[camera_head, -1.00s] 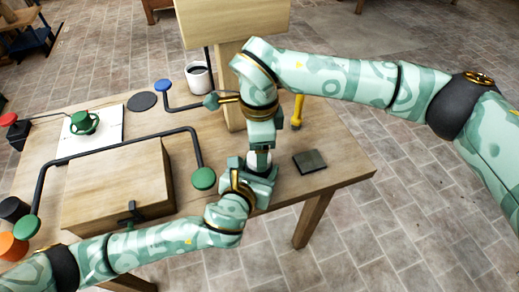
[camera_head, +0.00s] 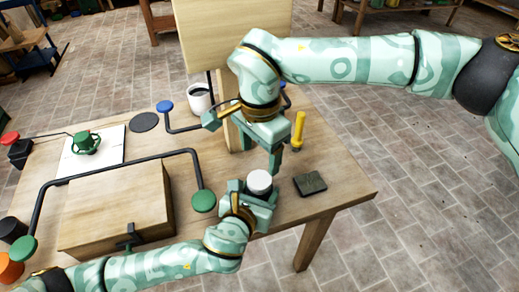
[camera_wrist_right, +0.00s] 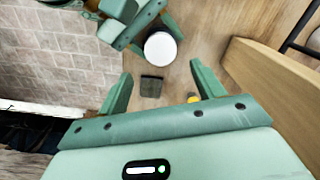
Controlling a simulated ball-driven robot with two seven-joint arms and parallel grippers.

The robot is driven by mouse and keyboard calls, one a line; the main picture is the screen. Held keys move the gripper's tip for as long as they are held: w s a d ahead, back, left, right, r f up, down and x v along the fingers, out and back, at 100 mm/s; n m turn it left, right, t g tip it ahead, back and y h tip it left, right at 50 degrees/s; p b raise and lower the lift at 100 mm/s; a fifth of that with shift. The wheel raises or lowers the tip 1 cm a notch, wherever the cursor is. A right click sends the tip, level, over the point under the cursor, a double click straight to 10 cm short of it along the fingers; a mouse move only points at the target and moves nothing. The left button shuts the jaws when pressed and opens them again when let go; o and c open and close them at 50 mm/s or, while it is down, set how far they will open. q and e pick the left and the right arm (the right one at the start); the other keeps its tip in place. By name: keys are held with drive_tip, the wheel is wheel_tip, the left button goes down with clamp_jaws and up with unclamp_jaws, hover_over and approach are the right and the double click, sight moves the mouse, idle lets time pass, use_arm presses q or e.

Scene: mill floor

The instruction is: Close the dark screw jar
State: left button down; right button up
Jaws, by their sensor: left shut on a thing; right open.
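The screw jar (camera_head: 262,195) stands near the front right of the wooden table, mostly hidden by my left gripper (camera_head: 258,197), which is shut around it. A round white lid (camera_head: 260,180) sits on top of it. The lid also shows from above in the right wrist view (camera_wrist_right: 160,47), beside my left gripper. I cannot tell how tightly it is screwed. My right gripper (camera_head: 243,141) is open and empty, above and behind the jar, apart from the lid. Its two spread fingers frame the lower part of the right wrist view (camera_wrist_right: 160,92).
A dark square pad (camera_head: 310,183) lies right of the jar, and a yellow-handled thing (camera_head: 298,131) stands behind it. A wooden box (camera_head: 115,205) and a bent black rod with green knobs (camera_head: 120,165) are on the left. A white mug (camera_head: 200,98) and an upright board (camera_head: 232,35) are behind.

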sight(259, 179)
idle(0.3)
drive_tip(key=shift+f, duration=4.05)
drive_tip(key=c, duration=1)
drive_tip(key=m, duration=0.6)
drive_tip(key=shift+m, duration=0.3)
